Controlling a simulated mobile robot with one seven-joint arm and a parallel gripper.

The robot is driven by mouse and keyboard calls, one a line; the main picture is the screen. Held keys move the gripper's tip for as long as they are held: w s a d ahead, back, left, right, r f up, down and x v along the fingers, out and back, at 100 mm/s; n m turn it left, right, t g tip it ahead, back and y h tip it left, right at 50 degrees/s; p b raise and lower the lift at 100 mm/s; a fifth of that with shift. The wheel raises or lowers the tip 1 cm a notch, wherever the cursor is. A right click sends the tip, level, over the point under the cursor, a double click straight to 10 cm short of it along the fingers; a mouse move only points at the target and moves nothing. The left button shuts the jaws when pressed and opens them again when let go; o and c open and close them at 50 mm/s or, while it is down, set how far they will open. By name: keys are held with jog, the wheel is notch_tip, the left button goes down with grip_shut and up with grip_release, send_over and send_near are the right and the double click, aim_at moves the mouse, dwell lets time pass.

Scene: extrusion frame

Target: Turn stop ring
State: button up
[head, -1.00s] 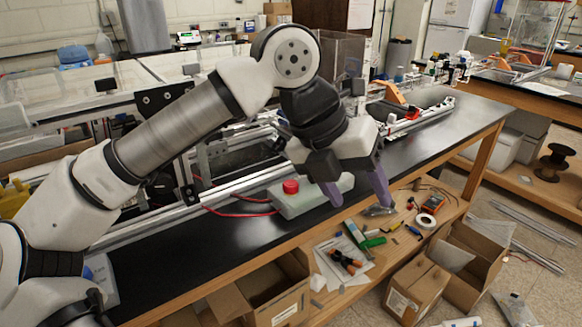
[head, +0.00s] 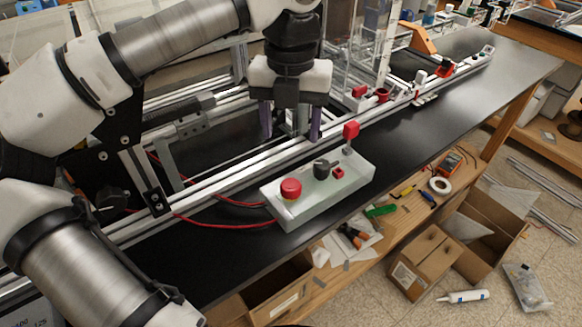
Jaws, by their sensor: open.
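A pale green-grey control box (head: 318,205) lies on the black bench top. A round red stop button (head: 291,188) stands on its left end; I cannot make out a separate ring around it. A black knob (head: 321,168) and a small red switch (head: 338,172) sit further right on the box. My gripper (head: 290,137) points down, open and empty, its two purple fingers apart. In the picture it is above and a little behind the stop button, over the aluminium rails, touching nothing that I can see.
Aluminium extrusion rails (head: 232,177) run behind the box. A red block on a post (head: 351,131) rises at the box's back right corner. Red cables (head: 215,222) lead off left. The black bench top (head: 440,130) is clear to the right.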

aim_at(291, 184)
notch_tip(291, 184, down, 13)
jog(key=shift+s+p, duration=0.15)
jog(key=shift+p, duration=1.05)
jog(key=c, duration=1)
